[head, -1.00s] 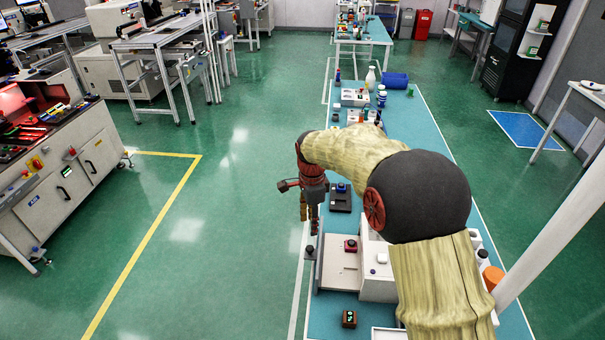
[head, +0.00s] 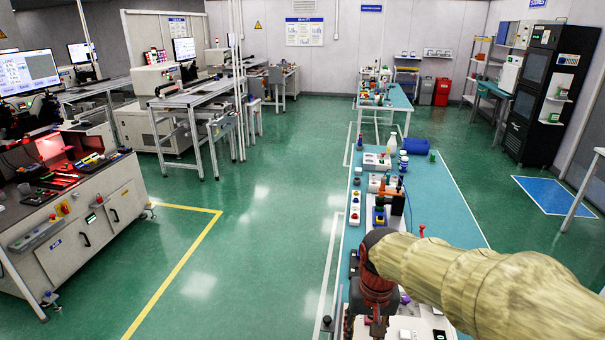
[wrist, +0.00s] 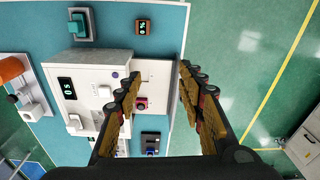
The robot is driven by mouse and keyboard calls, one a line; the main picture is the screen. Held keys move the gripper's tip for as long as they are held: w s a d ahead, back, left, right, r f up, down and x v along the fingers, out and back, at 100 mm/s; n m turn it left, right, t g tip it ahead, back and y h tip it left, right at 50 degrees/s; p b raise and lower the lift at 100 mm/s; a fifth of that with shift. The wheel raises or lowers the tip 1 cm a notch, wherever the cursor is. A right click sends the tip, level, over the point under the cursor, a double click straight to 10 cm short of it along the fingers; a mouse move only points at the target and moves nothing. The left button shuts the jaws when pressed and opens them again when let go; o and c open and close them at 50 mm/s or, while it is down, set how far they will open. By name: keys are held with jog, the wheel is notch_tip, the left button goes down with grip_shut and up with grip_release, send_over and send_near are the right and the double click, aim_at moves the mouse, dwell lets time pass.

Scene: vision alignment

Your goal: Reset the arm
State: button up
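My arm reaches in from the right of the head view, over the long teal workbench (head: 455,215). My gripper (wrist: 158,85) shows in the wrist view with its two fingers spread apart and nothing between them. It is above the bench's edge, over a white machine (wrist: 75,90) with a display and buttons. In the head view my gripper is at the bottom, and its fingertips are hard to make out.
Small devices, a white bottle (head: 391,146) and a blue cylinder (head: 415,146) stand along the bench. A workstation (head: 75,200) stands at the left. The green floor (head: 260,230) between them is clear.

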jog(key=s+d+r+t, duration=0.2)
jog(key=s+r, duration=0.3)
jog(key=s, duration=0.2)
jog(key=s+d+r+n+t, duration=0.1)
jog(key=s+d+r+t, duration=0.1)
jog(key=s+r, duration=0.3)
jog(key=shift+s+d+t, duration=0.4)
jog(key=shift+s+d, duration=0.25)
jog(key=shift+s, duration=0.85)
